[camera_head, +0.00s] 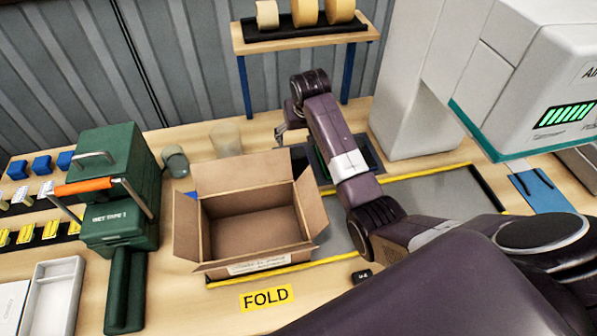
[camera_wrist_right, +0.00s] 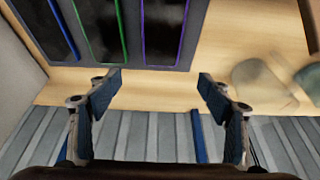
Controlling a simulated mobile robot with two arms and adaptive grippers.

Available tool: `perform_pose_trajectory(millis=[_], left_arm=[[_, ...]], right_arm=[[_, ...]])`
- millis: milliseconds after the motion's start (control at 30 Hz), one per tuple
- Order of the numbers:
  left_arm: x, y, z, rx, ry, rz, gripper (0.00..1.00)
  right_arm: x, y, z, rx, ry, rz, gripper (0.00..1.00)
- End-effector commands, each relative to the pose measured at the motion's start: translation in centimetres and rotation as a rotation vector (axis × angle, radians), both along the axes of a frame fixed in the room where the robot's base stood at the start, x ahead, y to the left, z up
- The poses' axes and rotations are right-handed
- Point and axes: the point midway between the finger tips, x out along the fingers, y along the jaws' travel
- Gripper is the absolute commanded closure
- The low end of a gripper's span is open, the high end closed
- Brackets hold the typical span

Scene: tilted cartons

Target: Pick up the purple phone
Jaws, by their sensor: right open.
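A dark phone with a purple outline, the purple phone (camera_wrist_right: 164,32), lies in a dark tray (camera_wrist_right: 150,68) at the top middle of the right wrist view. A green-outlined phone (camera_wrist_right: 102,28) and a blue-outlined phone (camera_wrist_right: 50,28) lie to its left. My right gripper (camera_wrist_right: 160,85) is open and empty, its fingertips appearing just below the tray edge and roughly in line with the purple phone. In the head view my right gripper (camera_head: 283,136) is over the tray's far left side, and my arm hides most of the tray (camera_head: 370,153). My left gripper is not in view.
An open cardboard box (camera_head: 250,225) stands left of my right arm. Two cups (camera_head: 226,138) stand behind it, and a shelf with tape rolls (camera_head: 304,12) is at the back. A large white machine (camera_head: 430,80) stands to the right. A green tool (camera_head: 125,190) is at left.

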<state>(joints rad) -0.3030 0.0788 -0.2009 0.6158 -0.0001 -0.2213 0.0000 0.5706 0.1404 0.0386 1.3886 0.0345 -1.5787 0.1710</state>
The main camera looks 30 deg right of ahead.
Motion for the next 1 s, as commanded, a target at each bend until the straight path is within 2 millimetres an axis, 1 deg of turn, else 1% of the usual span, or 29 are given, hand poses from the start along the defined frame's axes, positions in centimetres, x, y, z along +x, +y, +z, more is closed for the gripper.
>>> perform_pose_trajectory(millis=[33, 167, 300, 567, 767, 800, 1000], left_arm=[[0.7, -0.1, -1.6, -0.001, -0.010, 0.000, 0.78], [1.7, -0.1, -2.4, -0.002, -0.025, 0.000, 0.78], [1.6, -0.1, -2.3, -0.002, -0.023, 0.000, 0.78], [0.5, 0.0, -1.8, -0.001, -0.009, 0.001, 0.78], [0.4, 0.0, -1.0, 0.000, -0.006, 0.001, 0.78], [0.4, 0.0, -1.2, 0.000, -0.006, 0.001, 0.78], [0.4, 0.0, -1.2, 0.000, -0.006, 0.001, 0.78]], right_arm=[[0.0, 0.0, -1.6, 0.000, 0.000, 0.000, 0.28], [0.0, 0.0, -2.5, 0.000, -0.001, 0.000, 0.28], [0.3, -0.1, -3.1, 0.000, 0.000, 0.000, 0.28], [1.1, -0.2, -5.3, 0.001, 0.002, 0.000, 0.28], [1.8, -0.2, -7.7, 0.001, 0.004, 0.000, 0.28], [2.1, -0.3, -8.2, 0.001, 0.003, 0.000, 0.28], [2.7, -0.4, -9.6, 0.000, 0.000, 0.000, 0.28]])
